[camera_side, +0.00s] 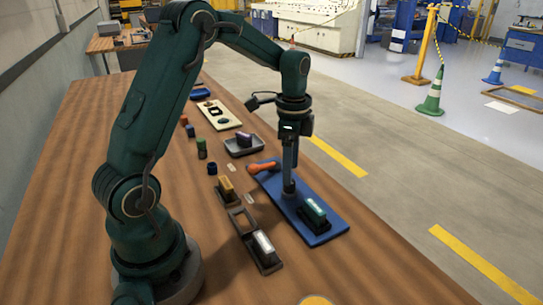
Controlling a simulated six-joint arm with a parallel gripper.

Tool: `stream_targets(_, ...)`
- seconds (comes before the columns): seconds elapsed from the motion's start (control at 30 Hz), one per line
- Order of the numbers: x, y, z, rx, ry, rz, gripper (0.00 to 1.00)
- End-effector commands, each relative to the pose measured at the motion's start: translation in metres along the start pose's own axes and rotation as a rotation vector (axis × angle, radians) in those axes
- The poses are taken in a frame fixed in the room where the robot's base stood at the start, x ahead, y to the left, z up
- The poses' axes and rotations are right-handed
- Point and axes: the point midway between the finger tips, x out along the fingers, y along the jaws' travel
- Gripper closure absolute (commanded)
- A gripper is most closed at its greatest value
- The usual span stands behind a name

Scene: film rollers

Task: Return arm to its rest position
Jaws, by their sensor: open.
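My gripper (289,187) points straight down over the blue board (328,231), its tip low near the middle of the board. From this side the jaws show as one narrow shape; they are open and I see nothing held between them. I cannot tell whether the tip touches the board. A dark green block with a pale top (314,213) sits on the board's near end, just right of my gripper. An orange-handled tool (262,167) lies at the board's far end, left of my gripper.
A dark rack (240,222) holds a white-topped block (263,243), with a yellow block (227,188) behind. A grey tray (239,152) holds a purple piece (243,139). Small cylinders (201,148) and a white board (217,116) stand farther back. The near wooden table (350,280) is mostly clear.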

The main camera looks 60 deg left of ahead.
Motion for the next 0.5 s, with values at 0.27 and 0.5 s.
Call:
stream_targets(0.27, -0.016, 0.0, 0.0, 0.0, 0.0, 0.0, 0.34)
stream_targets(0.5, -0.017, 0.001, -0.002, 0.007, 0.002, -0.004, 0.34)
